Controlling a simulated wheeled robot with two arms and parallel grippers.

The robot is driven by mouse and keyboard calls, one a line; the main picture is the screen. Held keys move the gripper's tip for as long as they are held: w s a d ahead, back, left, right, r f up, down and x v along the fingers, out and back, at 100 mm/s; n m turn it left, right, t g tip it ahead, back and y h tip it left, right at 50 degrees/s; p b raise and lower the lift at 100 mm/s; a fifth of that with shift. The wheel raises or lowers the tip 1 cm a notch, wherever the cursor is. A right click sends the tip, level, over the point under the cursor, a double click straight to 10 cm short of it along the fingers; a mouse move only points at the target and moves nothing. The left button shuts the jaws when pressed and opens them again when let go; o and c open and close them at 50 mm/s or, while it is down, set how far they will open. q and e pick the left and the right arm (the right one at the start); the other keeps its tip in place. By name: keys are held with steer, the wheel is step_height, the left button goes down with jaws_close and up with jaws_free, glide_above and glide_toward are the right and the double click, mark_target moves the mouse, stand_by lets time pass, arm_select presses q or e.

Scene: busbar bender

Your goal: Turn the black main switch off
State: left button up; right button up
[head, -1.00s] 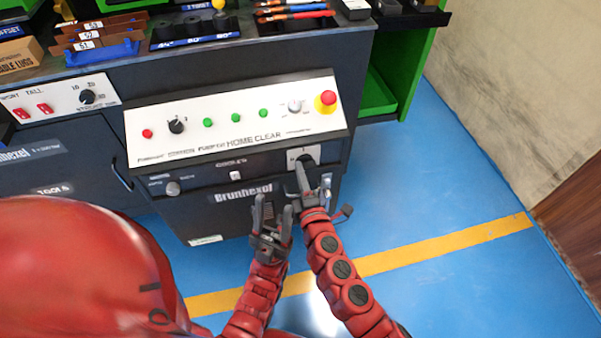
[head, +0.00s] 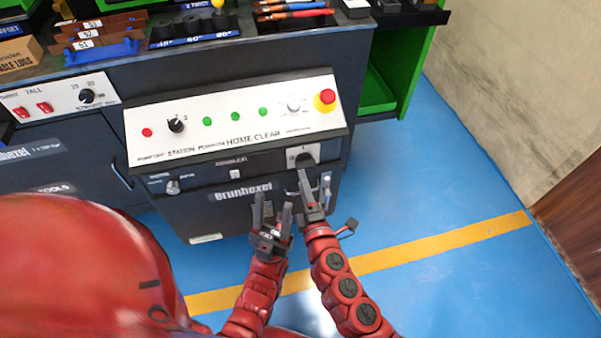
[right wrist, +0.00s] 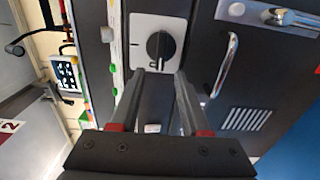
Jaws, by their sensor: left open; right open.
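The black main switch (head: 304,160) is a rotary knob on a white plate at the right of the cabinet front, below the sloped control panel. In the right wrist view the knob (right wrist: 160,46) has its grip bar upright in the picture, in line with the round mark low on the plate; the straight mark is at its left. My right gripper (head: 314,180) is open and empty, facing the knob from just in front; its fingertips (right wrist: 162,75) look apart from it. My left gripper (head: 272,208) is open and empty, left of the right one, before the cabinet's lower front.
The control panel (head: 190,135) carries a red emergency button (head: 326,98), green buttons and knobs. A metal handle (right wrist: 226,64) sits close to the switch. Tools lie on the bench top. The blue floor (head: 430,190) at the right is clear.

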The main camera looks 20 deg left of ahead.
steer(key=v, duration=1.3)
steer(key=shift+b, duration=0.35)
steer(key=shift+d, duration=0.1)
